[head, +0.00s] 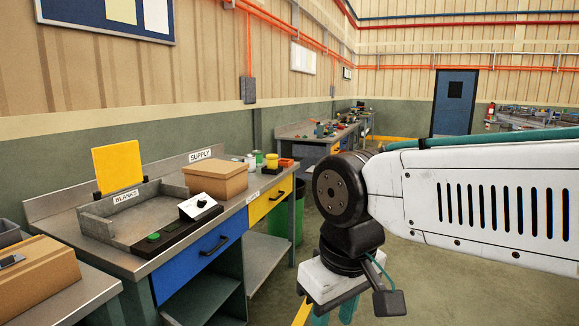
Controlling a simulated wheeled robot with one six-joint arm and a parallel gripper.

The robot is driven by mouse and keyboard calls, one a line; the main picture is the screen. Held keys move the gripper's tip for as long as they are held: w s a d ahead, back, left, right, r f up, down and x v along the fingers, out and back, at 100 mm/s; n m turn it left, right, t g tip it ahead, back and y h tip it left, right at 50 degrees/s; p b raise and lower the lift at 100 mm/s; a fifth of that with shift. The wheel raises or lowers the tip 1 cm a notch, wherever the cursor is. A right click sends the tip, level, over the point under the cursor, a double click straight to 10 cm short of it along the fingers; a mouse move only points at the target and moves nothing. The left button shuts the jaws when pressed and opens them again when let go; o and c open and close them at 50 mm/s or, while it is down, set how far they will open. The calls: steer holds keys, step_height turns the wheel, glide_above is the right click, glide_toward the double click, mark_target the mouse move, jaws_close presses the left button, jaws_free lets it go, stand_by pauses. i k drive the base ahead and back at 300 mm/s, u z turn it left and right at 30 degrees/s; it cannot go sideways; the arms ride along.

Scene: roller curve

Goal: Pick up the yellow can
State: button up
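A small yellow can (272,160) stands on the far right end of the grey workbench, among other small items; it is small in the picture and its details are hard to make out. My gripper (333,318) is at the bottom of the head view, to the right of the workbench and well apart from the can. It points down, and its two teal fingers show a gap between them. The fingertips are cut off by the lower picture edge, and nothing is seen between the fingers.
On the workbench (105,257) are a cardboard box (215,180), a grey tray (95,224), a meter box (199,207) and a yellow panel (118,166). Small cans and an orange block (286,163) stand near the yellow can. A green bin (289,222) is beside the bench. Floor at right is clear.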

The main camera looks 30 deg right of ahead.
mark_target(273, 164)
steer(key=z, duration=1.55)
steer(key=i, duration=2.8)
steer(key=u, duration=2.55)
steer(key=i, duration=0.6)
steer(key=z, duration=2.2)
steer(key=i, duration=0.5)
steer(key=u, duration=0.1)
